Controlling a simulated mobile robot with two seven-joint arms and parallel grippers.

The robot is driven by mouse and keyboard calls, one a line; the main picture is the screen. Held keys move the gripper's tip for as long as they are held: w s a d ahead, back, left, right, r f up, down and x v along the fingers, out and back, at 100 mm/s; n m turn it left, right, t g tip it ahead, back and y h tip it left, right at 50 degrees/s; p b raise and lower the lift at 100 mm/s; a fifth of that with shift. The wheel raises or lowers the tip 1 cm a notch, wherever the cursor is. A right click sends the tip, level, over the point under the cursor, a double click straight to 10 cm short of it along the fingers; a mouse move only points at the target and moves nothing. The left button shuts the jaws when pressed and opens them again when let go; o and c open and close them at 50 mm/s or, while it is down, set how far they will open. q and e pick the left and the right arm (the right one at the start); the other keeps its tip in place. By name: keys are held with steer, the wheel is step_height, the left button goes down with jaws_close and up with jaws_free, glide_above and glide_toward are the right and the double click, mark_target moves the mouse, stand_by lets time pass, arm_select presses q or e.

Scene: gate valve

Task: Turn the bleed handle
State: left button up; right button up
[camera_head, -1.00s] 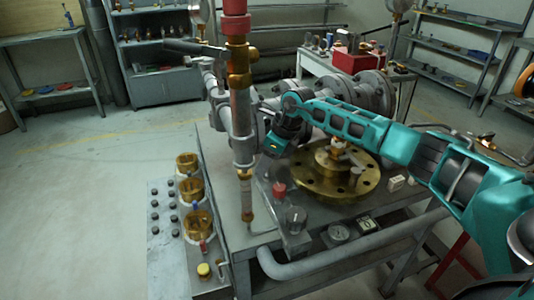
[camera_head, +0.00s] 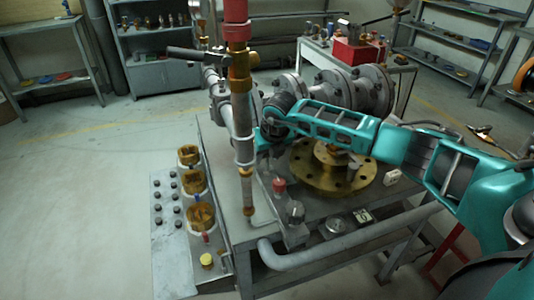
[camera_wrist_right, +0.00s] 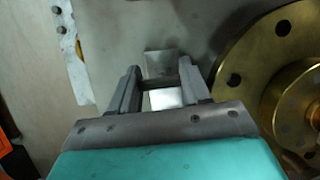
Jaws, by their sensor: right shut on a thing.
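The gate valve assembly stands on the bench, with grey flanged pipework (camera_head: 340,90) and a vertical copper-and-grey pipe (camera_head: 241,110) topped in red. My right gripper (camera_head: 259,141) is beside this pipe, its tips partly hidden behind it. In the right wrist view, my right gripper's fingers (camera_wrist_right: 158,86) are shut on a small light grey piece (camera_wrist_right: 165,98), which looks like the bleed handle. The fingers and the hand's frame cover part of it, so its full shape and angle are hard to tell. My left gripper is not in view.
A brass flange (camera_head: 305,181) lies on the bench close to my right forearm; it also shows in the right wrist view (camera_wrist_right: 240,60). A control panel (camera_head: 170,220) is at the left. The left floor is clear.

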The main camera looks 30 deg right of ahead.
steer(key=shift+m, duration=0.5)
steer(key=o, duration=1.1)
steer(key=shift+c, duration=0.2)
steer(key=shift+r, duration=0.15)
steer(key=v, duration=1.2)
steer(key=shift+a+r, duration=0.2)
steer(key=shift+r, duration=0.15)
